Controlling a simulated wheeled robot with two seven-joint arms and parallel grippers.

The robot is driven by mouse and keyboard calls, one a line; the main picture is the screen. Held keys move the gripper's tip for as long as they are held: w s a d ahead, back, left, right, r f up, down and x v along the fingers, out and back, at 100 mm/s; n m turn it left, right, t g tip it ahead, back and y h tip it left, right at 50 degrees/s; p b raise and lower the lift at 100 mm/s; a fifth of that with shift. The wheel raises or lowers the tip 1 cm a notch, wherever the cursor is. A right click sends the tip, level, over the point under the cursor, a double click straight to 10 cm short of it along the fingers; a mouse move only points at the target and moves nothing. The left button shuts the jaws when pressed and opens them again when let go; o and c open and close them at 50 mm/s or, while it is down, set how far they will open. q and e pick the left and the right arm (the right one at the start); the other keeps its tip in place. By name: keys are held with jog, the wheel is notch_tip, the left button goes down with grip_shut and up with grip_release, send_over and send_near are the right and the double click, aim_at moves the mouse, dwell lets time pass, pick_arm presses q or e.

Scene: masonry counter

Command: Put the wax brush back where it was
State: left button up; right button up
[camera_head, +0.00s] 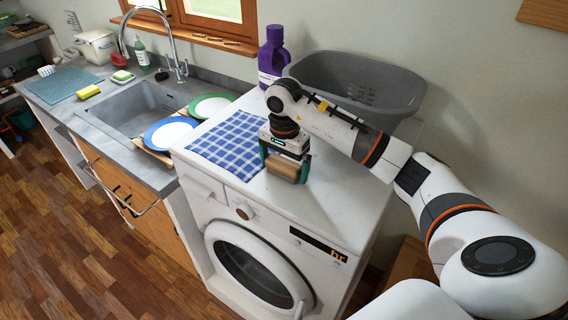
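My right gripper (285,167) points down over the front part of the white washing machine top (330,205). Its two dark green fingers are on either side of a brown, wooden-looking block, which I take to be the wax brush (284,169). The fingers appear to press on its ends. The brush is low over the machine top, just right of a blue checked cloth (228,139); I cannot tell whether it touches the surface. The gripper body hides the brush's upper part. My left gripper is not in view.
A grey laundry basket (355,85) and a purple bottle (272,55) stand behind my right arm. A blue-rimmed plate (171,133) and a green-rimmed plate (211,105) are beside the sink (140,105). The machine top's front right is clear.

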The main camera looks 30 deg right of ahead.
aim_at(284, 161)
jog(key=shift+r, duration=0.15)
jog(key=shift+w+r, duration=0.1)
jog(key=shift+r, duration=0.2)
notch_tip(284, 161, up, 5)
jog(key=shift+r+b, duration=0.1)
jog(key=shift+b, duration=0.95)
notch_tip(284, 161, up, 6)
